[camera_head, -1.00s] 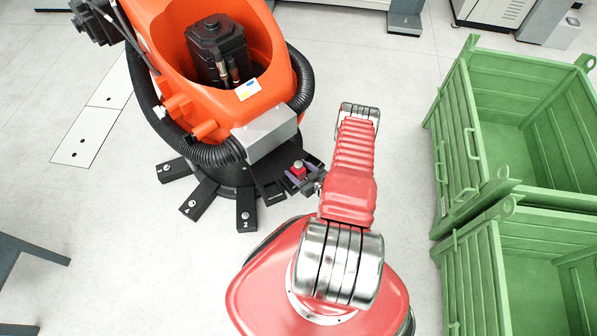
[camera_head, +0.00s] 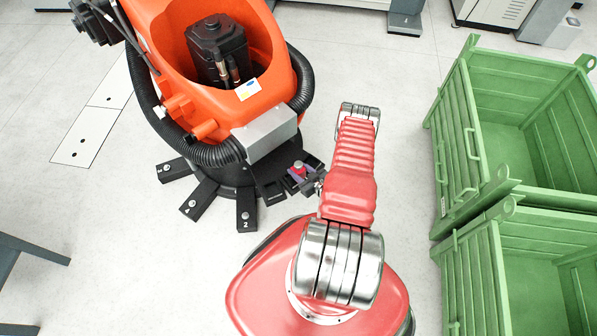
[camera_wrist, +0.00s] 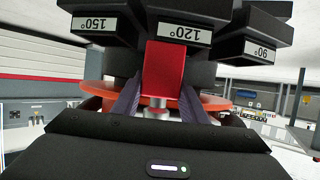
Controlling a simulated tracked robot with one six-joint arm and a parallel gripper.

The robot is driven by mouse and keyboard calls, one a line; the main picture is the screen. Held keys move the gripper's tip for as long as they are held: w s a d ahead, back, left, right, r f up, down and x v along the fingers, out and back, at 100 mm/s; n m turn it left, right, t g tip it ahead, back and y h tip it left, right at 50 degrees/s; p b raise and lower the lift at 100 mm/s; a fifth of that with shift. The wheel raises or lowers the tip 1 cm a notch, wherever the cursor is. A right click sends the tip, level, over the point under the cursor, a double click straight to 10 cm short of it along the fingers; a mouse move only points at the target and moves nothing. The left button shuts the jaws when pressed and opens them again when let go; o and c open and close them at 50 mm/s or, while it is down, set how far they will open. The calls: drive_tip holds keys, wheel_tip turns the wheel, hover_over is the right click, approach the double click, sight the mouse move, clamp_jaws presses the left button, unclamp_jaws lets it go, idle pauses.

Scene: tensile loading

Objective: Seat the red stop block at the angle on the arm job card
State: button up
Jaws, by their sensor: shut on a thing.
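The red stop block (camera_wrist: 165,72) is between the two purple fingers of my gripper (camera_wrist: 158,98) in the wrist view. The gripper is shut on it. The block's far end reaches the black stop marked 120° (camera_wrist: 186,32) and covers part of it; whether they touch is unclear. In the head view the block (camera_head: 298,173) and gripper (camera_head: 303,180) are small, at the black base of the orange robot arm (camera_head: 222,90). A small white card (camera_head: 248,89) with blue and yellow marks is on the orange arm; its text is too small to read.
Stops marked 150° (camera_wrist: 92,25) and 90° (camera_wrist: 262,48) flank the 120° one. Several black numbered feet (camera_head: 206,200) stick out from the base. Green crates (camera_head: 470,150) stand at the right.

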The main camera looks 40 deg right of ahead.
clamp_jaws()
drive_tip(key=shift+d+r, duration=0.1)
drive_tip(key=shift+r, duration=0.05)
drive_tip(key=shift+w+r, duration=0.1)
drive_tip(key=shift+r, duration=4.8)
